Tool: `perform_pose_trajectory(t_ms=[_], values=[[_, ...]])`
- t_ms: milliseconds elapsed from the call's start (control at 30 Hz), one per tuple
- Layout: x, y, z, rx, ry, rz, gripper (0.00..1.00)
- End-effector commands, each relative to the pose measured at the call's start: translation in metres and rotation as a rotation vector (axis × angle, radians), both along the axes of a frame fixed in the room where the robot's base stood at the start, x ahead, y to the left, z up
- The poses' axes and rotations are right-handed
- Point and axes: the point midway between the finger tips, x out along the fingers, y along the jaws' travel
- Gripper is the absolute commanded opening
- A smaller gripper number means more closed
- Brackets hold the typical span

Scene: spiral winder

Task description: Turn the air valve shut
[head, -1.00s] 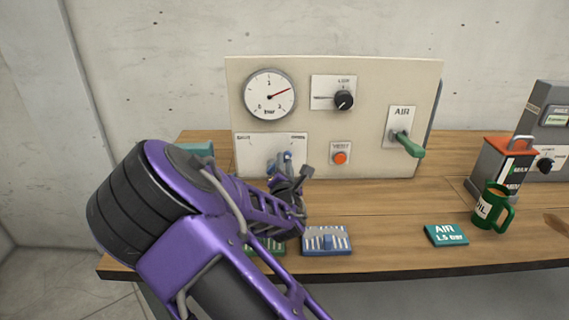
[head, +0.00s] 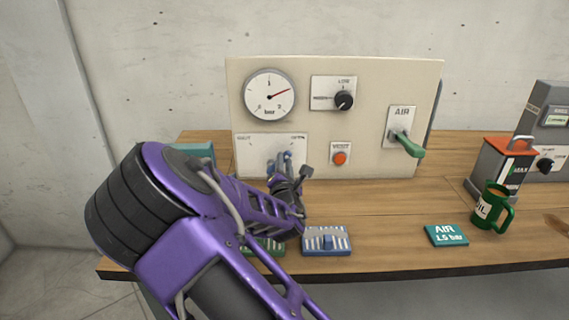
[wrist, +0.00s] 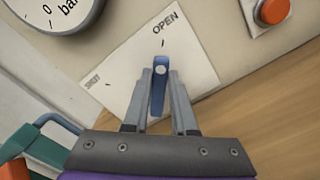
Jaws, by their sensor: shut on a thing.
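The air valve is a blue lever (wrist: 158,95) on a white plate (wrist: 196,60) marked SHUT at one end and OPEN at the other. In the wrist view the lever lies close to the OPEN mark. My gripper (wrist: 160,76) is shut on the lever, one finger on each side. In the head view my gripper (head: 287,166) is at the plate (head: 256,146) low on the left of the panel, and my wrist hides much of the lever.
The panel also carries a black knob (head: 343,100), an orange button (head: 339,158) and a green-handled AIR lever (head: 408,144). A green mug (head: 493,207) stands at the right.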

Motion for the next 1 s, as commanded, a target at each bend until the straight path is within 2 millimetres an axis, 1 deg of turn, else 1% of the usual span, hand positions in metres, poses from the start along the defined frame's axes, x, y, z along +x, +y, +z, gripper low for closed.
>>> perform_pose_trajectory(t_ms=[167, 367, 633, 1000], values=[[0.0, 0.004, 0.003, -0.062, 0.001, 0.002, 0.0], [0.0, 0.01, 0.008, -0.202, 0.0, 0.003, 0.0], [0.0, 0.024, 0.012, -0.455, -0.003, 0.005, 0.0], [0.0, 0.043, 0.012, -0.807, -0.005, 0.003, 0.0]])
